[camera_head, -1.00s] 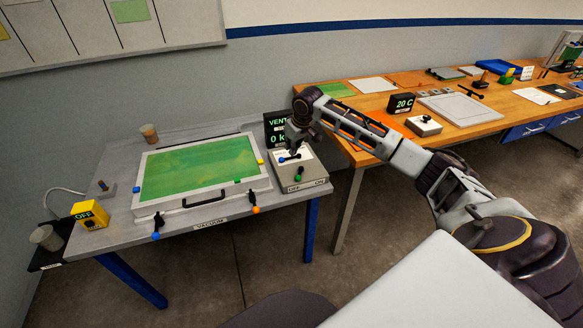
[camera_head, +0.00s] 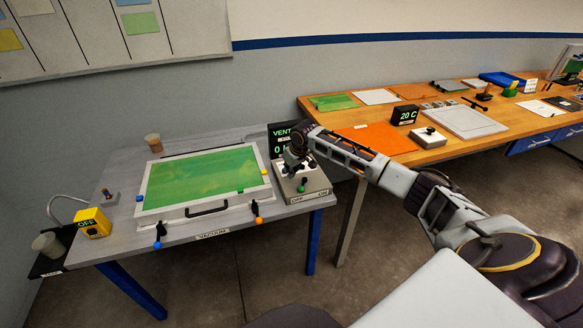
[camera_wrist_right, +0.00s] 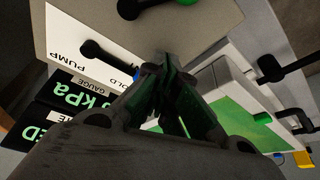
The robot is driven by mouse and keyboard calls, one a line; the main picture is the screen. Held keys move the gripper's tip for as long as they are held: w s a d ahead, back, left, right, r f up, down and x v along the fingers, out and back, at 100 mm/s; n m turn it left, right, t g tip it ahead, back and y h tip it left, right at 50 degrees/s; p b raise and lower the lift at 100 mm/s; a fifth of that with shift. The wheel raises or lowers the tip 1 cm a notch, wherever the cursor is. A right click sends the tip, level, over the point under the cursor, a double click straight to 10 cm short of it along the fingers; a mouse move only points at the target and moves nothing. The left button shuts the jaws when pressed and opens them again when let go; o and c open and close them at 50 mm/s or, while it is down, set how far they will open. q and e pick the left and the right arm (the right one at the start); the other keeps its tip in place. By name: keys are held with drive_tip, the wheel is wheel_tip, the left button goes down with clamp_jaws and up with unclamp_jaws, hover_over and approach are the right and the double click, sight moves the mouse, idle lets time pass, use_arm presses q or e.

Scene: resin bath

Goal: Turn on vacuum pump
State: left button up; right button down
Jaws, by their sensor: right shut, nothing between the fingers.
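The vacuum pump is a pale box (camera_head: 312,184) at the right end of the grey table, with OFF and ON on its front edge. Its green-knobbed lever (camera_head: 301,187) points forward, nearer the OFF side. In the right wrist view the panel marked PUMP (camera_wrist_right: 80,35) is upside down, with the green knob (camera_wrist_right: 187,2) at the top edge and a second black lever (camera_wrist_right: 101,52) beside the fingers. My right gripper (camera_head: 291,163) is shut and empty, low over the back of the pump box; it also shows in the wrist view (camera_wrist_right: 168,75). My left gripper is not in view.
A black gauge display (camera_head: 281,133) reading VENTED stands behind the pump. Left of it is the framed vacuum bed with a green sheet (camera_head: 205,178), with blue and orange valves along its front. A yellow OFF box (camera_head: 93,222) sits far left. A wooden bench (camera_head: 430,157) stands right.

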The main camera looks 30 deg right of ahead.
sight(302, 186)
drive_tip(key=shift+w+f, duration=0.2)
drive_tip(key=shift+f, duration=0.4)
drive_tip(key=shift+s+f, duration=0.1)
drive_tip(key=shift+s, duration=0.45)
drive_tip(key=shift+s+d+f, duration=0.1)
drive_tip(key=shift+s+f, duration=0.05)
drive_tip(key=shift+s, duration=0.4)
drive_tip(key=shift+s+d+f, duration=0.1)
drive_tip(key=shift+s, duration=0.4)
drive_tip(key=shift+s+p, duration=0.3)
drive_tip(key=shift+s, duration=0.15)
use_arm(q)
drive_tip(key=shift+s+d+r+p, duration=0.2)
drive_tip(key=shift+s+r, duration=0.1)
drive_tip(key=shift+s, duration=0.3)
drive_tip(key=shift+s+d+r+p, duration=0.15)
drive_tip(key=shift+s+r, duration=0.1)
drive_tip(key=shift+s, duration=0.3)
